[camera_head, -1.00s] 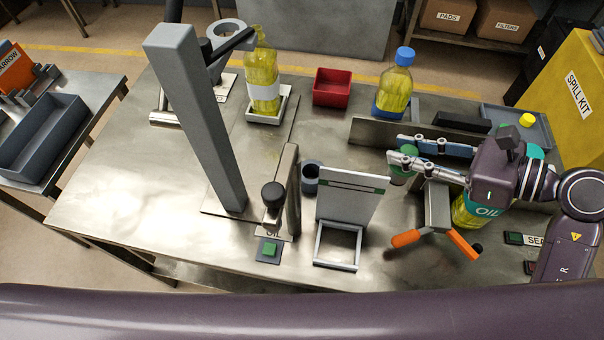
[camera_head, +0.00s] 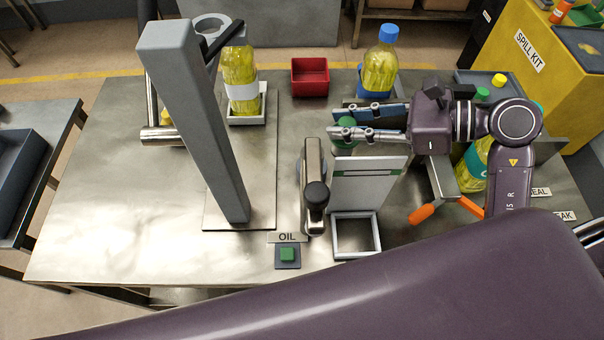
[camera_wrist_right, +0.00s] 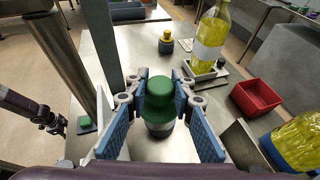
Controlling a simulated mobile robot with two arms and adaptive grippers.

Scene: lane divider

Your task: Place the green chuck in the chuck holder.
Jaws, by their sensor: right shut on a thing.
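The green chuck (camera_head: 346,131) is between the fingers of my right gripper (camera_head: 345,136), behind the tilted white panel. In the right wrist view the green chuck (camera_wrist_right: 160,94) is upright between the two blue finger pads, and the gripper is shut on it. A grey cylinder (camera_wrist_right: 159,129) shows directly under the green part. I cannot tell whether this is the chuck's lower body or the holder cup, nor whether the chuck is seated. My left gripper is out of the head view; part of my left arm (camera_wrist_right: 25,108) shows at the left of the right wrist view.
A grey post (camera_head: 190,120) and a press lever with a dark knob (camera_head: 316,194) stand left of the gripper. The white panel (camera_head: 368,185) and square frame (camera_head: 356,250) are in front. A red bin (camera_head: 310,77) and oil bottles (camera_head: 381,68) stand behind. The left tabletop is clear.

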